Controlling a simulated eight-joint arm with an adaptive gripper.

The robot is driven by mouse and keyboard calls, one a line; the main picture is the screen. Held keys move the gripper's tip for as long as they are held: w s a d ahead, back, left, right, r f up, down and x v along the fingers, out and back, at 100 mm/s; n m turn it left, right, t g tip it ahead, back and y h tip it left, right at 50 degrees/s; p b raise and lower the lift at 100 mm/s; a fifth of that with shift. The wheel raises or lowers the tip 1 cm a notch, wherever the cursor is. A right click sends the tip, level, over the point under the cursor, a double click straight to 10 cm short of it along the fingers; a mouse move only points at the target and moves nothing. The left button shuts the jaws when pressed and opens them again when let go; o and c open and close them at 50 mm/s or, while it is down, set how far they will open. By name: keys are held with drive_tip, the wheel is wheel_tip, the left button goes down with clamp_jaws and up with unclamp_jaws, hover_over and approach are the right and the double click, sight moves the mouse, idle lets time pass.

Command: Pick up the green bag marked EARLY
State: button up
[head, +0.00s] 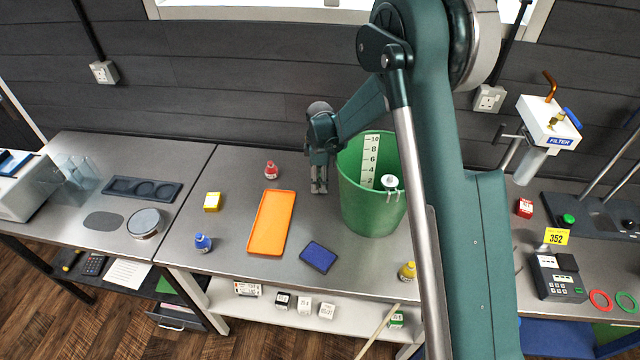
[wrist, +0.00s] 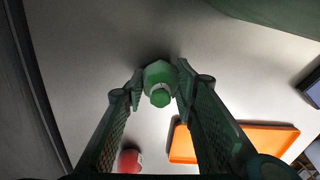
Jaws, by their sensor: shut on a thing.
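A small green bag (wrist: 159,82) with a round green top shows in the wrist view between the two fingertips. No EARLY marking can be read on it. My gripper (wrist: 158,88) is shut on the bag, one finger on each side. In the head view my gripper (head: 319,190) points down over the steel table, just left of the green bucket, and the bag cannot be made out there. I cannot tell whether the bag touches the table.
The green bucket (head: 372,205) stands close on the right. A red bag (head: 271,171), orange tray (head: 270,222), yellow block (head: 212,201), blue bag (head: 203,242), blue pad (head: 318,257) and yellow bag (head: 407,271) are spread over the table. The dark wall is behind.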

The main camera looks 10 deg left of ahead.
drive_tip(key=shift+r+b, duration=0.35)
drive_tip(key=shift+r, duration=4.65)
